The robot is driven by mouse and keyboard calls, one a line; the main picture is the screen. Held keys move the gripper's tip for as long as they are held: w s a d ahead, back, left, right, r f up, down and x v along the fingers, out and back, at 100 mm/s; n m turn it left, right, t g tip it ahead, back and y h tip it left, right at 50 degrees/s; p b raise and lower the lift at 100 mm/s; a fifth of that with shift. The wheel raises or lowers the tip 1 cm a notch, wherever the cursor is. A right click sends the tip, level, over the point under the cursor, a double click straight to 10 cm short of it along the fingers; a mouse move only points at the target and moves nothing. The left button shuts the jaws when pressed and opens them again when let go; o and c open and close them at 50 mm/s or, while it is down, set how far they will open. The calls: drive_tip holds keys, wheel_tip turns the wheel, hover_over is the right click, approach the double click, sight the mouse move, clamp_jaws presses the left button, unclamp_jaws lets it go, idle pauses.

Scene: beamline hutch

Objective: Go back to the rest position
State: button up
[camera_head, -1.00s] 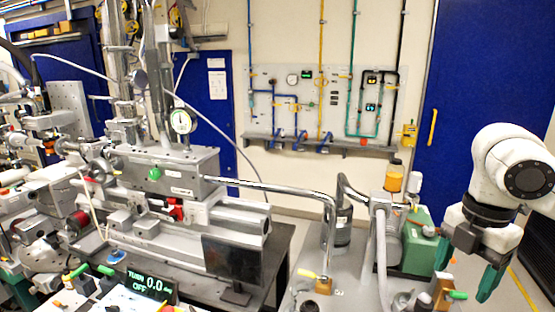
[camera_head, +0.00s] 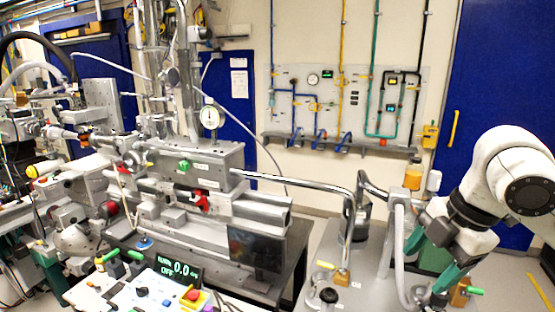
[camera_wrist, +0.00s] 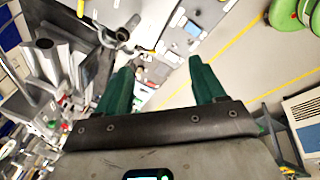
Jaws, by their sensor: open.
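My gripper (camera_head: 422,272) is at the right of the head view, with its green fingers angled down and to the left. It is beside the vacuum piping on the grey bench. In the wrist view my gripper (camera_wrist: 162,66) shows its two green fingers spread apart with nothing between them. The fingers look down past the bench toward the floor. No held thing shows in either view.
A grey bench (camera_head: 372,292) with an orange-capped fitting (camera_head: 413,177) stands close to my gripper. A control panel (camera_head: 155,290) with a red button and the beamline instrument (camera_head: 215,160) lie left.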

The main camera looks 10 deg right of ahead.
drive_tip(key=w+a+m+t+y, duration=0.4)
drive_tip(key=w+a, duration=0.2)
drive_tip(key=a, duration=0.5)
drive_tip(key=s+a+f+m+t, duration=0.1)
drive_tip(key=a+f+m, duration=0.1)
drive_tip(key=f+m, duration=0.25)
drive_tip(key=s+a+f+m+t, duration=0.1)
drive_tip(key=s+a+f+m, duration=0.15)
drive_tip(key=f, duration=0.35)
drive_tip(key=s+d+f+m+g+h+b, duration=0.2)
drive_tip(key=s+d+f+b, duration=0.1)
drive_tip(key=s+f, duration=0.6)
drive_tip(key=s+d+f+m+g+h+b, duration=0.2)
drive_tip(key=s+d+f+m+g+b, duration=0.1)
drive_tip(key=s+f, duration=0.7)
drive_tip(key=s+d+f+m+g+h+b, duration=0.2)
drive_tip(key=s+f, duration=0.7)
drive_tip(key=f, duration=0.6)
drive_tip(key=shift+s+d+m+g+b, duration=0.25)
drive_tip(key=shift+d+m+b, duration=0.4)
drive_tip(key=shift+b, duration=0.35)
drive_tip(key=shift+f, duration=0.1)
